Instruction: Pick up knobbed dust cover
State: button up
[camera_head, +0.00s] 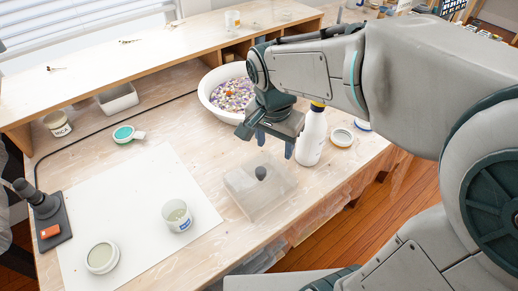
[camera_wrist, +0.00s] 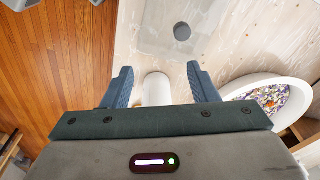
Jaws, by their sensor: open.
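The knobbed dust cover (camera_head: 240,190) is a clear, box-shaped cover with a dark round knob (camera_head: 261,173) on top. It sits on the workbench near the front edge. In the wrist view the cover (camera_wrist: 152,30) is at the top, cut off by the frame, with its knob (camera_wrist: 182,32) visible beyond the fingertips. My gripper (camera_head: 275,145) is open and empty, above and behind the cover, apart from it. Its two blue fingers (camera_wrist: 159,70) are spread wide in the wrist view.
A white bowl (camera_head: 212,101) of colourful bits is behind. A cup (camera_head: 177,215) and a round tin (camera_head: 102,257) rest on a white sheet (camera_head: 130,195) at left. The bench edge is near the cover.

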aim_at(261, 170)
jog(key=a+f, duration=0.1)
jog(key=f, duration=0.2)
jog(key=w+f+m, duration=0.1)
jog(key=f, duration=0.2)
jog(key=w+a+f+m+b, duration=0.1)
jog(key=f, duration=0.2)
jog(key=shift+w+a+f, duration=0.2)
jog(key=shift+w+a, duration=0.05)
jog(key=shift+a, duration=0.1)
jog(key=shift+w+f, duration=0.25)
jog(key=shift+f, duration=1.1)
jog(key=shift+w+f, duration=0.25)
jog(key=shift+f, duration=1.05)
jog(key=shift+c, duration=0.3)
jog(key=c, duration=1)
